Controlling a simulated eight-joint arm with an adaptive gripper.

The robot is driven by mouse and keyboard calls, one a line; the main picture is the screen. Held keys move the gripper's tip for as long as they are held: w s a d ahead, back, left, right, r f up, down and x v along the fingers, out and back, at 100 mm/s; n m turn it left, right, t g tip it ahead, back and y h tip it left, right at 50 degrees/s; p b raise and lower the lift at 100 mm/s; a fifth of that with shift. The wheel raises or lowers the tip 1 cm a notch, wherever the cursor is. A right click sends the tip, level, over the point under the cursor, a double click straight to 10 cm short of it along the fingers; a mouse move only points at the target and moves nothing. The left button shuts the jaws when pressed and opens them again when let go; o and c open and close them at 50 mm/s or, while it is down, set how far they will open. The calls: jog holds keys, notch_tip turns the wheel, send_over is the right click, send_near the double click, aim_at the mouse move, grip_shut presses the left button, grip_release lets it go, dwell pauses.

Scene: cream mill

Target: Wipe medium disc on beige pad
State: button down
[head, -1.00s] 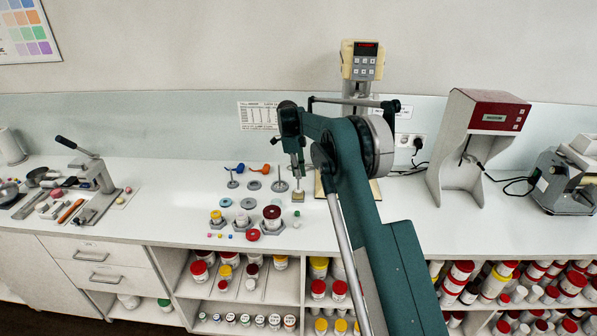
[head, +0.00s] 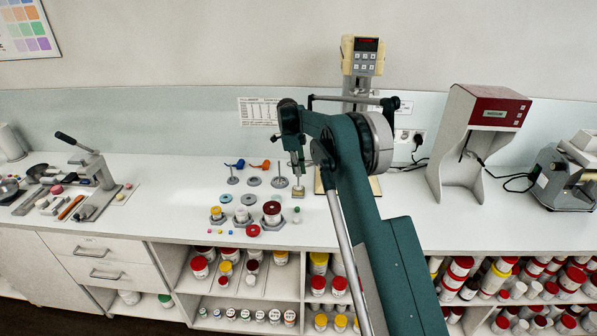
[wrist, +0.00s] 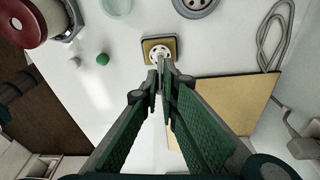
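The beige pad (wrist: 174,41) is a small square block with a dark edge on the white counter; in the head view it is a tiny block (head: 299,194) below my gripper. A pale disc with holes (wrist: 155,52), which I take for the medium disc, is over the pad and covers much of it. My gripper (wrist: 159,77) points down at it with its fingertips close together around the disc's thin stem. The fingers hide most of the stem. I cannot tell whether the disc touches the pad. In the head view my gripper (head: 298,168) is small.
A grey disc (wrist: 196,4) lies beyond the pad. A tan plate (wrist: 225,105) is close on the right, under the mixer stand (head: 361,65). A red-rimmed pot (wrist: 35,20) and a green ball (wrist: 102,59) stand left. More stemmed discs (head: 233,180) are left.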

jog(key=shift+f, duration=0.4)
dwell(0.7)
jog(key=shift+s+b, duration=0.5)
jog(key=shift+s, duration=0.1)
dwell(0.4)
jog(key=shift+w, duration=1.2)
dwell(0.5)
jog(key=shift+s+b, duration=0.4)
jog(key=shift+s, duration=0.8)
dwell(0.4)
jog(key=shift+w, duration=1.2)
dwell(0.6)
jog(key=shift+s, duration=0.55)
